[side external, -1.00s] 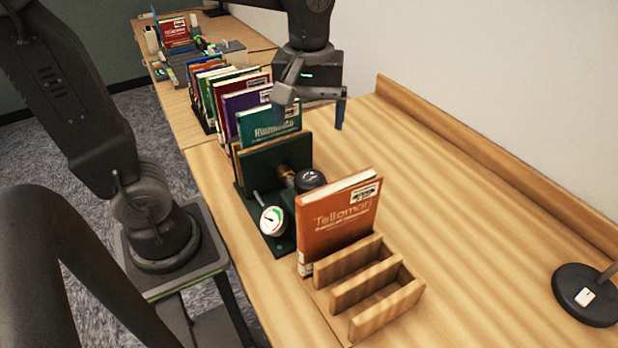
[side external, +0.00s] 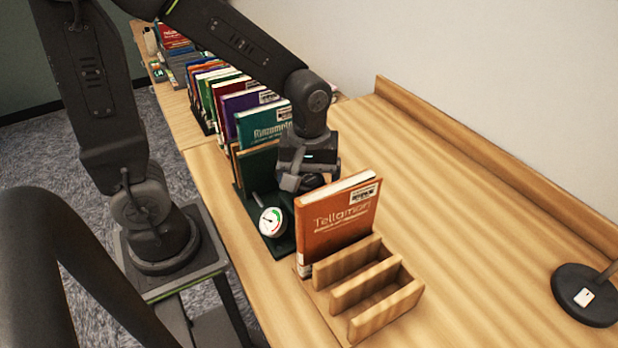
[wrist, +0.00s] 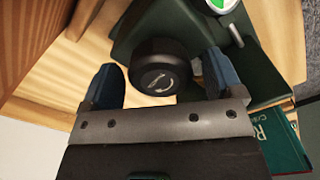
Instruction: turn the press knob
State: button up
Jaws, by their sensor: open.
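The press knob (wrist: 160,70) is a round black knob with a curved arrow mark on its face. In the wrist view it sits between the two blue fingertips of my open gripper (wrist: 163,86), with a gap on each side. The dark green press (wrist: 135,35) is behind it. In the side external view my gripper (side external: 308,185) is over the press and hides the knob. The press's white dial gauge (side external: 271,221) shows on the front left of the base. A teal book (side external: 264,123) stands at the press's far end.
An orange book (side external: 335,222) stands in a wooden slotted rack (side external: 372,290) close to my gripper's near side. A row of books (side external: 225,90) stands beyond the press. The table's right side is clear up to a black lamp base (side external: 586,295).

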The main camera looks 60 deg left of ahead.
jog(key=shift+f, duration=0.1)
jog(key=c, duration=0.9)
jog(key=m, duration=0.5)
jog(key=shift+m, duration=0.4)
jog(key=m, duration=1)
jog(key=shift+m, duration=0.4)
jog(key=m, duration=0.5)
